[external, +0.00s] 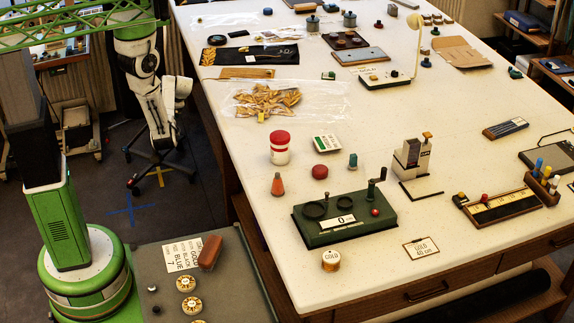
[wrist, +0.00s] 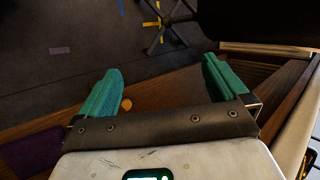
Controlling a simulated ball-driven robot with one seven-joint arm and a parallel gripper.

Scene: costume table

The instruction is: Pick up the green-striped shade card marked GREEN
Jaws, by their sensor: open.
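The green-striped shade card (external: 326,143) lies flat on the white table, right of the red-lidded white jar. Its lettering is too small to read for certain. My gripper (wrist: 162,68) shows in the wrist view with its two teal fingers wide apart and nothing between them. It is over the floor beside the table, well away from the card, which is not in the wrist view. In the external view my arm hangs at the upper left, off the table's left edge.
The red-lidded jar (external: 280,147), a dark red round lid (external: 320,172) and a small teal-topped bottle (external: 353,161) stand near the card. A clear bag of tan pieces (external: 268,101) lies behind it. Bare tabletop lies to the card's right. A wheeled chair base (wrist: 165,28) stands on the floor.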

